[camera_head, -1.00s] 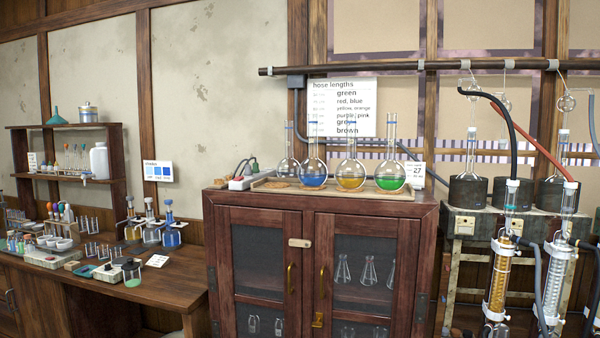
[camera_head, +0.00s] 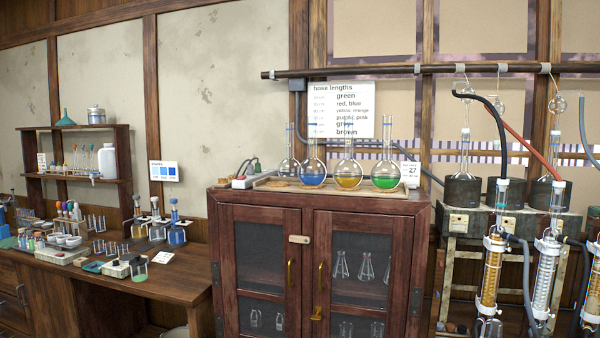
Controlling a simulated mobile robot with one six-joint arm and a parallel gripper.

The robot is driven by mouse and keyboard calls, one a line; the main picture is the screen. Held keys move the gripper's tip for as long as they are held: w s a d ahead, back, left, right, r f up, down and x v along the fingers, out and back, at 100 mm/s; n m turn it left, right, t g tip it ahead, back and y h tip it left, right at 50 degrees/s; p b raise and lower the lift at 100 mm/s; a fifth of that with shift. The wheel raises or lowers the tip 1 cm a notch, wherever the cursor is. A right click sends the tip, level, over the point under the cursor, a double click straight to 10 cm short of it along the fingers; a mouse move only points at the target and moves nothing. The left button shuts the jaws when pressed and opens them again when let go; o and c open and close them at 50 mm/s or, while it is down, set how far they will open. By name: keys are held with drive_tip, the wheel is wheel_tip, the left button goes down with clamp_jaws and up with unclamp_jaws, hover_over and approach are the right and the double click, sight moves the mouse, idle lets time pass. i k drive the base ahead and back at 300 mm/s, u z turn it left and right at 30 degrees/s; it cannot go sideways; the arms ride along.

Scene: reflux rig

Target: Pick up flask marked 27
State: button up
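Several round-bottomed flasks with long necks stand on a light wooden tray (camera_head: 342,190) on top of a dark red-brown cabinet (camera_head: 310,208). They are a clear flask (camera_head: 289,168), one with blue liquid (camera_head: 313,175), one with yellow liquid (camera_head: 348,176) and one with green liquid (camera_head: 385,176). A white card reading 27 (camera_head: 411,175) stands at the right end, just behind and right of the green flask. I cannot make out a number on any flask itself. My gripper is not in view.
A wooden workbench (camera_head: 190,268) with bottles, racks and a shelf is at left. A reflux rig on a metal stand (camera_head: 480,225), with glass columns and hoses, is close to the cabinet's right. A hose-length chart (camera_head: 341,108) hangs behind the flasks.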

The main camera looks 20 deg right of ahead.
sight(312, 171)
drive_tip(key=u, duration=0.1)
drive_tip(key=k, duration=1.35)
drive_tip(key=u, duration=0.45)
drive_tip(key=i, duration=1.7)
drive_tip(key=u, duration=0.05)
